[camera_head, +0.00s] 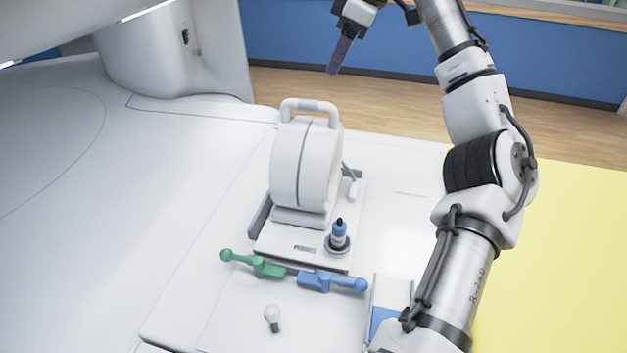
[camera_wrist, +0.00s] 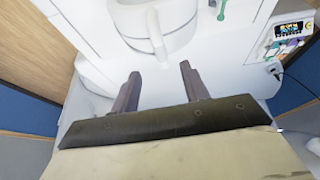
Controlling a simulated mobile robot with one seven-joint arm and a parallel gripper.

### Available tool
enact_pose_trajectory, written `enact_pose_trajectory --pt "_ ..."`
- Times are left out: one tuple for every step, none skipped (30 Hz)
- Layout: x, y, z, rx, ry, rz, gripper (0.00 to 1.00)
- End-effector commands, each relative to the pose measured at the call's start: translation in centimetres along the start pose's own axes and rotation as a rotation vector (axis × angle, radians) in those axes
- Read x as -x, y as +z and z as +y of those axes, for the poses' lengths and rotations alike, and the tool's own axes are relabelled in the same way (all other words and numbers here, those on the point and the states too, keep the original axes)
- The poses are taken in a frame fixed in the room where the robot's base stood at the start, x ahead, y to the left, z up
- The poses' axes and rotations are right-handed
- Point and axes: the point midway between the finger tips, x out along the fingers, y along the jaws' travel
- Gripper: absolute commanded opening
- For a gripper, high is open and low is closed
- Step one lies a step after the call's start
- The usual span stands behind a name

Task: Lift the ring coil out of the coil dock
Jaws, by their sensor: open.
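The white ring coil (camera_head: 298,165), with a grey stripe and a loop handle (camera_head: 312,104) on top, stands upright in the coil dock (camera_head: 275,243) on the white table. The dock has a blue-topped post (camera_head: 339,234) at its front right. A green lever (camera_head: 252,264) and a blue lever (camera_head: 332,282) lie across its front edge. My gripper (camera_head: 340,54) is above and behind the coil, apart from it. In the wrist view my gripper (camera_wrist: 160,85) is open with nothing between its fingers, and the coil (camera_wrist: 180,18) with its handle (camera_wrist: 156,35) is ahead of them.
A small white knob (camera_head: 272,317) stands in front of the dock. A blue-and-white tray (camera_head: 383,318) is at the front right, partly behind my arm. The large white machine housing (camera_head: 180,55) rises at the left. A control panel (camera_wrist: 292,32) shows in the wrist view.

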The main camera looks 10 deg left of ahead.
Motion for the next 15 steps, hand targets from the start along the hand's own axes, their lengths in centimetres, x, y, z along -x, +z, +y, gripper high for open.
enact_pose_trajectory --pt "-1.2 0.0 0.0 0.003 -0.004 0.002 0.45" --pt "-1.8 0.0 0.0 0.004 -0.004 0.003 0.45" --pt "-2.5 0.0 0.0 0.003 -0.004 0.002 0.45" --pt "-3.1 0.0 0.0 0.003 -0.005 0.003 0.45" --pt "-3.6 -0.1 0.0 0.003 -0.004 0.002 0.45" --pt "-4.3 -0.1 0.0 0.004 -0.004 0.003 0.45" --pt "-4.8 -0.1 0.0 0.003 -0.003 0.002 0.45" --pt "-5.2 -0.1 0.0 0.002 -0.004 0.002 0.45" --pt "-5.7 -0.1 0.0 0.003 -0.003 0.002 0.45" --pt "-6.0 -0.1 0.0 0.002 -0.002 0.002 0.45" --pt "-6.3 -0.1 0.0 0.001 -0.002 0.002 0.45" --pt "-6.5 -0.1 0.0 0.001 -0.001 0.002 0.45" --pt "-6.7 -0.1 0.0 0.001 -0.001 0.001 0.45" --pt "-6.8 -0.1 0.0 0.001 -0.001 0.001 0.45" --pt "-7.0 -0.1 0.0 0.001 0.0 0.001 0.45"
